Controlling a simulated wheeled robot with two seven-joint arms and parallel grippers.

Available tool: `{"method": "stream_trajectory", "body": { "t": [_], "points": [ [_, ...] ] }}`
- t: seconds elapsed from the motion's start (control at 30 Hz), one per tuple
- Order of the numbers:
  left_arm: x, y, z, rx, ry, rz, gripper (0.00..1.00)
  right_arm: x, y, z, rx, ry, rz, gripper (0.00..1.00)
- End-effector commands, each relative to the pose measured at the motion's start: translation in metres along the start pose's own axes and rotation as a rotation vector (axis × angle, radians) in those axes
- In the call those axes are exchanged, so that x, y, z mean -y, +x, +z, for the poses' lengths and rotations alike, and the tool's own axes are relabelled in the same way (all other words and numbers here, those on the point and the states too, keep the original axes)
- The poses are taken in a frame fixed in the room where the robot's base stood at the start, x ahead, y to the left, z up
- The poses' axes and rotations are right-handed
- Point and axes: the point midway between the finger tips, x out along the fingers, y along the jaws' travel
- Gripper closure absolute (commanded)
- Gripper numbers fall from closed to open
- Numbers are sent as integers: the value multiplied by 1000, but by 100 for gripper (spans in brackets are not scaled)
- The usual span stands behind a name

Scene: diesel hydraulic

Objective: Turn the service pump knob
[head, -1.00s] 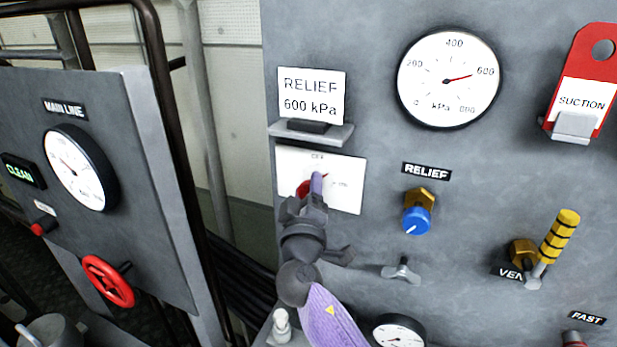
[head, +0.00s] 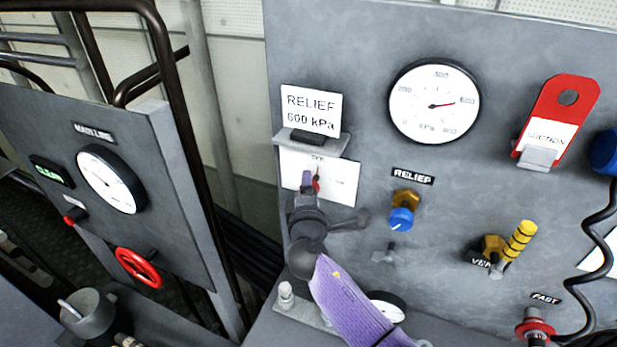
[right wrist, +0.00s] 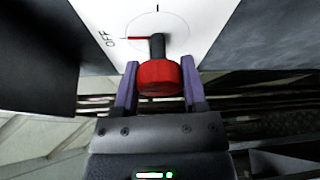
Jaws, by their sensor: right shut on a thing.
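The service pump knob is red (right wrist: 160,78) on a dark stem in front of a white plate (head: 345,180) marked OFF at the top. In the right wrist view its red pointer lies toward OFF. My right gripper (right wrist: 161,74) is shut on the knob, with one purple finger on each side. In the head view the gripper (head: 312,184) hides most of the knob, and the red pointer shows pointing up at OFF. My left gripper is not in view.
A RELIEF 600 kPa card (head: 311,111) sits on a ledge just above the plate. A blue relief knob (head: 401,219) and a kPa gauge (head: 434,103) are to the right. A left panel holds a red handwheel (head: 139,268). A dark rail (head: 180,110) stands between the panels.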

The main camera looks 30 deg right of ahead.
Motion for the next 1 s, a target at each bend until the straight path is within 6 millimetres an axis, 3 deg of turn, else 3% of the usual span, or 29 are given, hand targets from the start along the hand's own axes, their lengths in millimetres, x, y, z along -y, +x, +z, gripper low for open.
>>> {"method": "stream_trajectory", "body": {
  "t": [0.23, 0.73, 0.77, 0.9, 1.0],
  "points": [
    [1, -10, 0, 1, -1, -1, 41, 0, 0, 0, 0, -58, -25, 100],
    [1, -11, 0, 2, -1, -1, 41, 1, 0, 0, 0, -72, -31, 100],
    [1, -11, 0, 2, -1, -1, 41, 1, 0, 0, 0, -72, -31, 41],
    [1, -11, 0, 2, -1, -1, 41, 1, 0, 0, 0, -71, -30, 11],
    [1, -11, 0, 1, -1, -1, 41, 1, 0, 0, 0, -70, -30, 10]
  ]
}}
